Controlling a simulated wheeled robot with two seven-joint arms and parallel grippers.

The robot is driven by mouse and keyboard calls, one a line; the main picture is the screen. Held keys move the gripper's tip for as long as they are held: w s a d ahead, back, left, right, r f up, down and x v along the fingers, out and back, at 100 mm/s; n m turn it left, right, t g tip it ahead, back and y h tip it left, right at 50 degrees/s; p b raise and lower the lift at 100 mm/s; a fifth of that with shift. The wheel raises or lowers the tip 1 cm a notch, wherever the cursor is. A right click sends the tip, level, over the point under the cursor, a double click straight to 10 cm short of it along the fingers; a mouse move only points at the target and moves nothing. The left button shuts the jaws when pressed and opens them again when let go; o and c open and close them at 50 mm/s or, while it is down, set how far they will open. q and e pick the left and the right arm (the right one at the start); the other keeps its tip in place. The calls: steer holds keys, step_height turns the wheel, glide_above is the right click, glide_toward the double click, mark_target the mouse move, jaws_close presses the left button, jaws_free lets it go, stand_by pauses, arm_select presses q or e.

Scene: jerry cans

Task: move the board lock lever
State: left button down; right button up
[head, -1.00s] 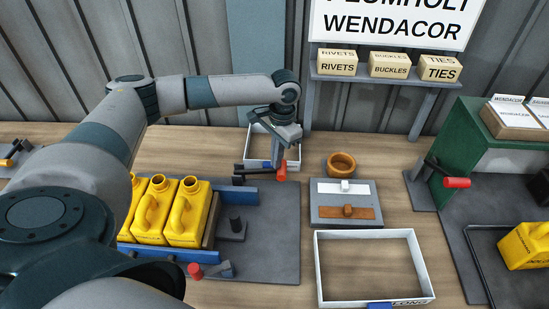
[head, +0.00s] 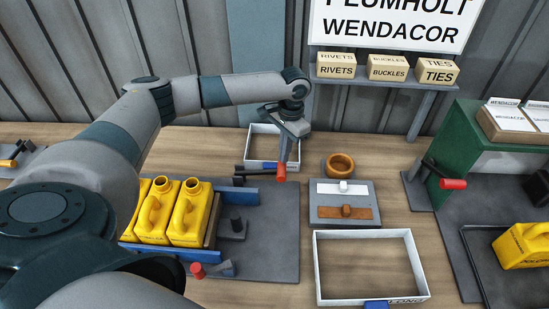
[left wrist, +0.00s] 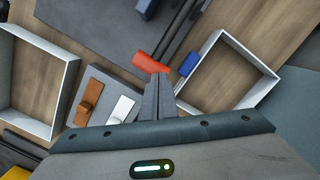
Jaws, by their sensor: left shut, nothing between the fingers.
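A black lever with a red grip (head: 280,172) points right at the back right corner of a blue-railed fixture (head: 238,196) holding yellow jerry cans (head: 190,214). My left gripper (head: 284,158) is shut and empty, pointing down just behind the red grip. In the left wrist view its closed fingertips (left wrist: 158,78) come right up to the red grip (left wrist: 150,63); I cannot tell whether they touch. A second red-tipped lever (head: 197,270) is at the fixture's front, and another (head: 453,184) is by the green housing. No label shows which is the board lock. My right gripper is out of view.
A white tray (head: 247,150) lies behind the gripper. A grey panel (head: 345,216) with white and orange-brown switches and a wooden ring (head: 340,165) are to the right. A larger white-rimmed tray (head: 318,270) is in front. Bare bench shows between them.

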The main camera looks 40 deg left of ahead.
arm_select(q)
steer(key=shift+w+r+b, duration=0.1)
steer(key=shift+r+b, duration=0.25)
steer(key=shift+r, duration=0.4)
step_height(320, 180, up, 16)
steer(key=w+b, duration=0.1)
steer(key=b, duration=0.3)
steer(key=shift+w+d, duration=0.25)
